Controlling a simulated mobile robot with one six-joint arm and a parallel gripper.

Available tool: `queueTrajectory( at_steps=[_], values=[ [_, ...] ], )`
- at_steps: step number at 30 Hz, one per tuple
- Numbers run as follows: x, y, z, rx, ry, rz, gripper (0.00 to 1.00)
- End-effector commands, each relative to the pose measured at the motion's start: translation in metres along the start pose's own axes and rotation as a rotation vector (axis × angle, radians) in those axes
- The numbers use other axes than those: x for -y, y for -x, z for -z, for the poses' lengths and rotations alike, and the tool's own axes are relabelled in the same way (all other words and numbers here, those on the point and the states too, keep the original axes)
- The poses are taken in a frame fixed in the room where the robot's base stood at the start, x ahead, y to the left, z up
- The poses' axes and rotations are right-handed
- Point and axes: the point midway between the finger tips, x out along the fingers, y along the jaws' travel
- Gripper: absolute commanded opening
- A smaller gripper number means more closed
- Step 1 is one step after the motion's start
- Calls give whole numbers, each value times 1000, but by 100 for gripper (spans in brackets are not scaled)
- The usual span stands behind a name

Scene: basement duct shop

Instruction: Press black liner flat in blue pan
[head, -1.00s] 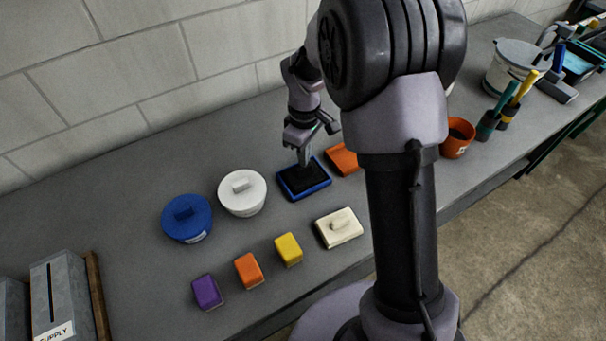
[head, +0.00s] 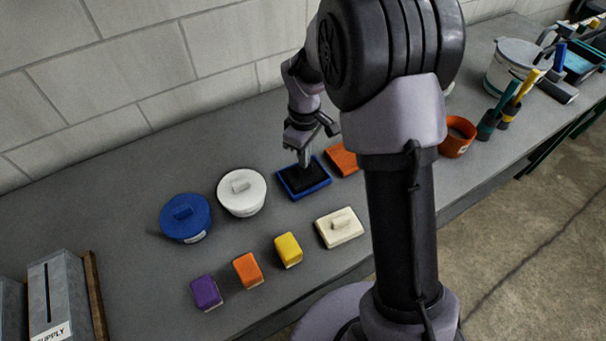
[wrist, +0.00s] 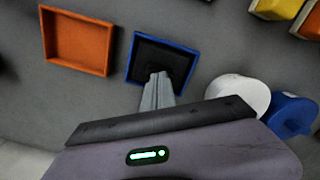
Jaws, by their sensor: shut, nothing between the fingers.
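The blue pan (head: 323,184) sits on the grey bench, and its rim also shows in the wrist view (wrist: 190,50). The black liner (head: 294,183) lies inside the pan; in the wrist view the liner (wrist: 150,52) fills the pan's floor inside the blue rim. My gripper (head: 305,164) is shut and empty, pointing down over the pan. In the wrist view its fingertips (wrist: 160,76) overlap the liner near the pan's near side. I cannot tell whether they touch it. The fingers hide part of the liner.
An orange tray (head: 343,160) stands close beside the pan. A white lidded pot (head: 241,203) and a blue lidded pot (head: 186,228) stand to the left. A cream lidded box (head: 339,238) and yellow (head: 288,250), orange (head: 247,270) and purple (head: 206,292) blocks are in front.

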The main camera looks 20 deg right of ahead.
Motion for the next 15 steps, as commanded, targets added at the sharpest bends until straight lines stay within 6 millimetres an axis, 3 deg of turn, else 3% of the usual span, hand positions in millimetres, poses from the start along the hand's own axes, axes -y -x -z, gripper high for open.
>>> queueTrajectory(
  at_steps=[15],
  values=[
    [0, -6, 0, 0, 0, 0, 0]
  ],
)
